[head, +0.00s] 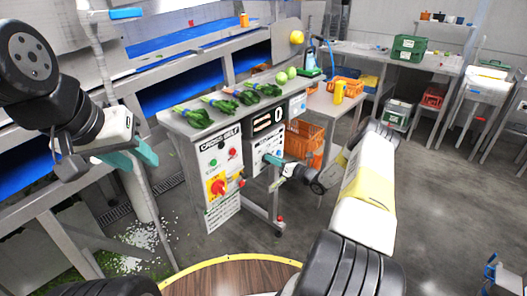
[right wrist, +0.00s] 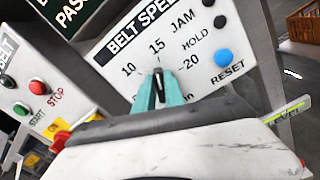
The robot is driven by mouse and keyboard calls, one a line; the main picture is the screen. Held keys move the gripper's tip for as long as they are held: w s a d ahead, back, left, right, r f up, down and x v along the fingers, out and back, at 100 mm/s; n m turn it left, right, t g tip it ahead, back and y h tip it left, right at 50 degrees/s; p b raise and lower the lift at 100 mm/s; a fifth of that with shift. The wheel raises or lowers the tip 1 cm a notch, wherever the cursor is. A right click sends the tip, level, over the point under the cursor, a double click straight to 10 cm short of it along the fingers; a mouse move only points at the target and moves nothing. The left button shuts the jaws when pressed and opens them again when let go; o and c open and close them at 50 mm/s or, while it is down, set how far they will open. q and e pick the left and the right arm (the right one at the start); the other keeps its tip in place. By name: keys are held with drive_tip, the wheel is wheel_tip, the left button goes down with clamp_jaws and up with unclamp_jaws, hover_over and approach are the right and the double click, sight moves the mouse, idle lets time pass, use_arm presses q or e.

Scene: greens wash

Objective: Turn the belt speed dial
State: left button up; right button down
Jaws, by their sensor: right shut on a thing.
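The belt speed dial (right wrist: 158,72) is on a white panel marked BELT SPEED, with marks 10, 15 and 20 around it. Its dark top shows between my right fingertips, near the 15 mark; the rest is hidden by the fingers. My right gripper (right wrist: 160,90) is shut on the dial. In the head view my right gripper (head: 273,160) meets the belt speed panel (head: 266,138) on the front of the bench. My left gripper (head: 134,155) is open and empty, in the air left of the bench.
A CROSS BELT panel (head: 219,165) with buttons and a red-yellow switch is left of the dial. Leafy greens (head: 228,101) lie on the bench above. The display (head: 269,118) shows 0.

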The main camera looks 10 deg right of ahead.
drive_tip(key=n, duration=0.7)
drive_tip(key=a+f+n, duration=0.1)
drive_tip(key=n, duration=0.7)
drive_tip(key=s+n, duration=0.1)
drive_tip(key=n, duration=0.6)
drive_tip(key=shift+s+a+f+n, duration=0.1)
drive_tip(key=shift+a+f+n, duration=0.05)
drive_tip(key=shift+n, duration=0.25)
idle(0.3)
drive_tip(key=c, duration=1.4)
unclamp_jaws()
drive_tip(key=shift+c, duration=0.2)
drive_tip(key=v, duration=0.7)
drive_tip(key=shift+s+d, duration=0.25)
drive_tip(key=shift+s, duration=0.05)
